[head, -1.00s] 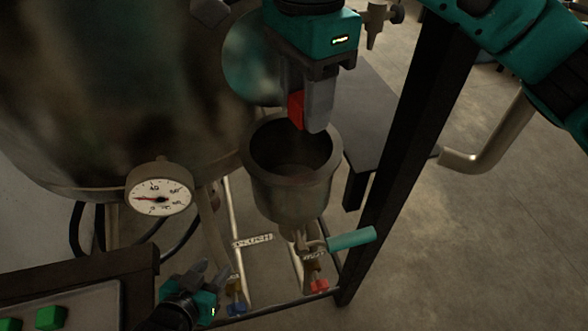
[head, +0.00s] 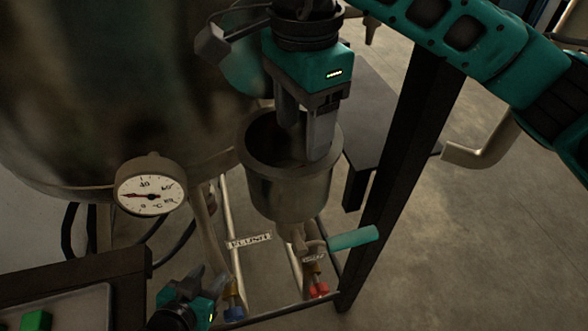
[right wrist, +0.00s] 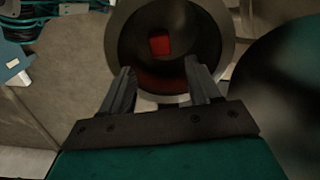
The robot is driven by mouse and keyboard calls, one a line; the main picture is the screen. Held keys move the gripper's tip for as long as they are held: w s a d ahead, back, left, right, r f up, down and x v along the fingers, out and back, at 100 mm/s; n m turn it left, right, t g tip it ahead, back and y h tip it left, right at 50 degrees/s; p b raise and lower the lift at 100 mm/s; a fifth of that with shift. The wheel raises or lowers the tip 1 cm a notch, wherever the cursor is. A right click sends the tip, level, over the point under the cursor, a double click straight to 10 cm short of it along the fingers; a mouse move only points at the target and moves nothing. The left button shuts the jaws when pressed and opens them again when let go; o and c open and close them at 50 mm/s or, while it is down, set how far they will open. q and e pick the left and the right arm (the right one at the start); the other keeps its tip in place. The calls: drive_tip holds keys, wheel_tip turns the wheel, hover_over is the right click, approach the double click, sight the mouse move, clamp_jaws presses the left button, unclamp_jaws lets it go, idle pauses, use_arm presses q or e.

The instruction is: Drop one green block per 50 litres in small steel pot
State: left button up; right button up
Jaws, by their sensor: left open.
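The small steel pot (head: 285,185) stands beside the big vessel in the head view, with a teal-handled valve beneath it. My right gripper (head: 308,145) is over its mouth, fingers pointing down. In the right wrist view the right gripper (right wrist: 162,85) has its fingers apart with nothing between them. A red block (right wrist: 159,42) shows inside the pot's mouth; I cannot tell if it rests or is falling. A green block (head: 37,320) lies on a tray (head: 85,308) at lower left. My left gripper (head: 212,283) is open and empty near the tray.
A large steel vessel (head: 110,90) fills the upper left. A dial gauge marked °C (head: 150,185) sticks out from it. A dark upright post (head: 405,150) stands right of the pot. A blue valve (head: 233,308) and a red valve (head: 318,288) sit below.

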drive_tip(key=shift+o, duration=0.6)
wheel_tip(320, 180, up, 13)
drive_tip(key=p, duration=0.1)
idle(0.5)
